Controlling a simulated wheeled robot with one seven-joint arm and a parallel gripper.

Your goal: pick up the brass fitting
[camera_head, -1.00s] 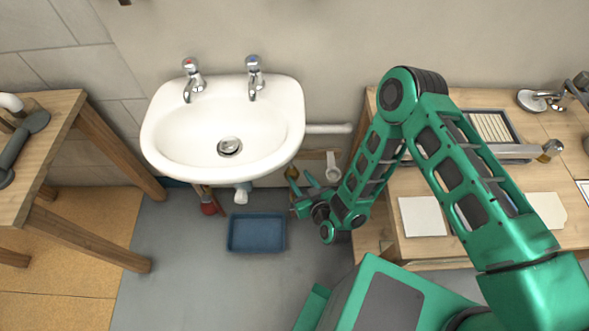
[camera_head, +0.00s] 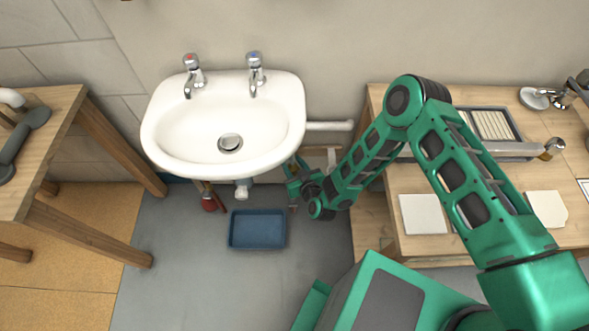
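My gripper (camera_head: 296,170) is just below the right edge of the white sink (camera_head: 228,164), in front of the wall and left of the workbench. It is small and dark here, and I cannot tell how far its fingers are apart or whether anything is between them. I cannot make out the brass fitting for certain now; my fingers may hide it. A brass-coloured end (camera_head: 553,147) shows on a metal cylinder lying on the right workbench, but I cannot tell whether that is a fitting.
A blue tray (camera_head: 257,241) lies on the grey floor below the sink. A red-handled tool (camera_head: 209,201) is left of it. A white pipe (camera_head: 330,126) runs along the wall. The right workbench (camera_head: 408,181) and left table (camera_head: 62,103) stand either side.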

